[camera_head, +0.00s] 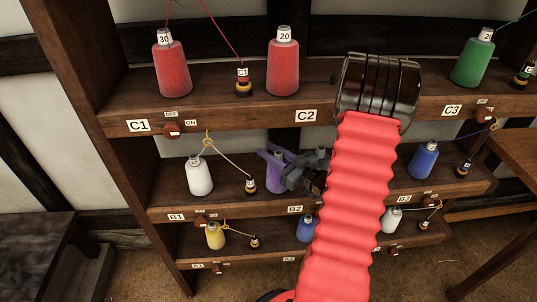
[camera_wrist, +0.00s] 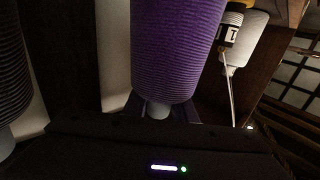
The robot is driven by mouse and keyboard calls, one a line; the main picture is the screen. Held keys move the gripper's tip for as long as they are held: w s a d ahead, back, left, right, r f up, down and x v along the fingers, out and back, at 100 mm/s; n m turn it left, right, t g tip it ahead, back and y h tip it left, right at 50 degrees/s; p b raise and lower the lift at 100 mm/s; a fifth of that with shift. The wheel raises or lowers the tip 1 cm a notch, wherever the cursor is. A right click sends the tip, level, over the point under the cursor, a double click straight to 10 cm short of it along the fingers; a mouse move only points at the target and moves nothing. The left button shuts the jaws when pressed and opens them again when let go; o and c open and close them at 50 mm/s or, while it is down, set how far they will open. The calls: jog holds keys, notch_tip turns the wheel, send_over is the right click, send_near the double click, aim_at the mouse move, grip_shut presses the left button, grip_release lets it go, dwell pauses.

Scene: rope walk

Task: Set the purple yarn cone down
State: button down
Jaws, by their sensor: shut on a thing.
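The purple yarn cone (camera_head: 274,178) is upright at the middle shelf (camera_head: 228,207), a little left of the B2 label (camera_head: 295,210). My gripper (camera_head: 278,160) is shut on its upper end, coming from the right. In the wrist view, the purple cone (camera_wrist: 178,50) appears upside down, with its pale tip (camera_wrist: 157,109) down near my gripper (camera_wrist: 158,118). The fingers are mostly dark there. I cannot tell whether the cone's base touches the shelf.
A white cone (camera_head: 199,177) and a small dark spool (camera_head: 250,186) stand left of the purple cone. A blue cone (camera_head: 424,160) stands farther right. Red cones (camera_head: 172,70) stand on the shelf above. My red-sleeved arm hides part of the shelves.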

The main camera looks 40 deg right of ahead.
jog(key=shift+f, duration=0.3)
jog(key=c, duration=1.5)
grip_release()
jog(key=shift+f, duration=0.1)
jog(key=shift+o, duration=0.2)
jog(key=s+d, duration=0.1)
jog(key=s, duration=1.1)
jog(key=shift+d, duration=0.3)
